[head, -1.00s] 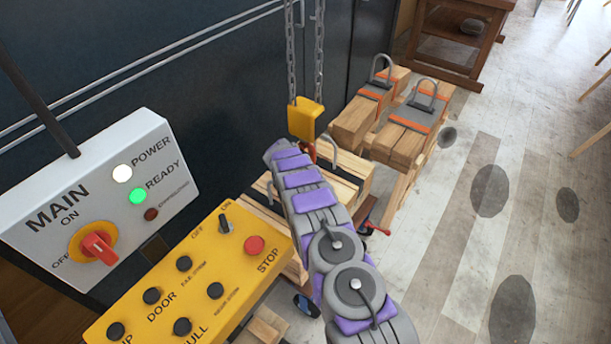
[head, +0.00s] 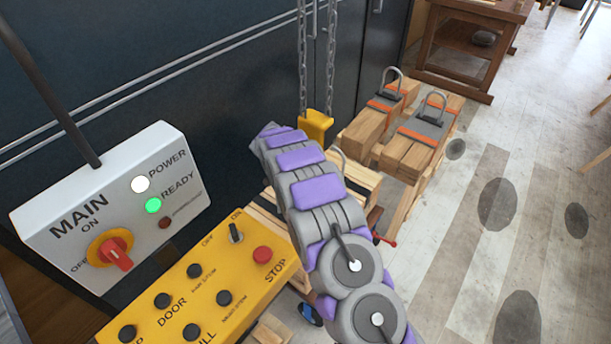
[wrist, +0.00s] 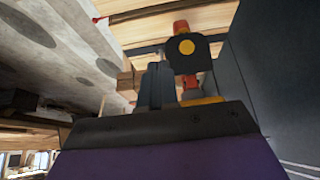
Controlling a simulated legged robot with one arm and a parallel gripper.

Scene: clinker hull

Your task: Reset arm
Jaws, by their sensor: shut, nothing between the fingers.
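My arm (head: 320,200), grey with purple pads, reaches from the bottom of the head view up and left, ending near the yellow hoist block (head: 316,126). The fingers are not clearly visible in the head view. In the wrist view, my gripper (wrist: 156,84) shows as narrow grey fingers close together beyond the dark and purple housing. They are shut and hold nothing. A black part with a yellow disc (wrist: 187,47) and red pieces stands just beyond the fingers; I cannot tell whether they touch.
A grey MAIN panel (head: 75,235) and a yellow button box (head: 185,270) stand on the left. Chains (head: 318,60) hang in front of dark doors. Strapped timber bundles (head: 408,155) lie behind the arm.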

